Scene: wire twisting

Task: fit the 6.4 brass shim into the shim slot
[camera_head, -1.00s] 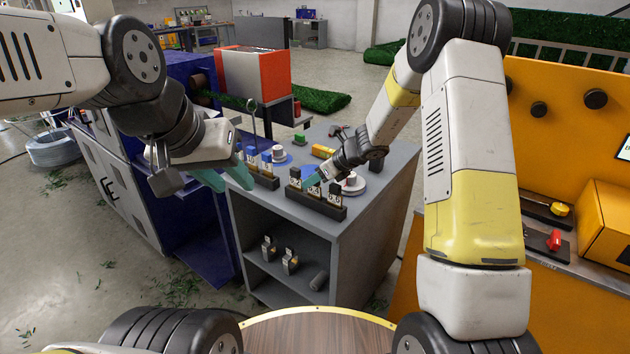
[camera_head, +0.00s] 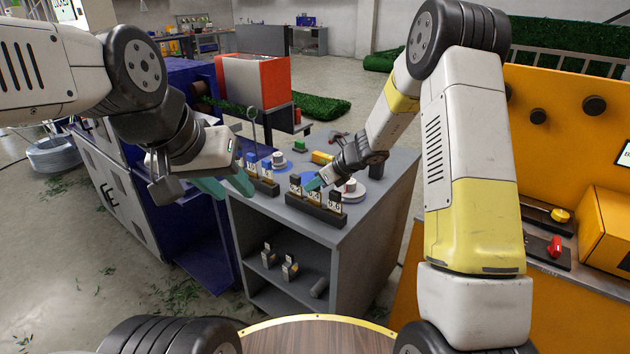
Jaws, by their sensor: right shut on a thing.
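A dark rack (camera_head: 312,211) stands on the grey cabinet's top with several upright shims that have black tops and white number labels. The labels are too small to read surely, so I cannot single out the 6.4 brass shim. My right gripper (camera_head: 314,184) reaches down to this rack from the right, its teal fingers shut on a shim around the middle of the row. The fingers hide much of it. I cannot tell which slot is the shim slot. My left gripper (camera_head: 224,186) is open and empty, left of the cabinet's front edge.
A second small rack (camera_head: 263,186) with labelled pieces is at the left of the top. The grey cabinet's shelf (camera_head: 262,283) holds small labelled pieces.

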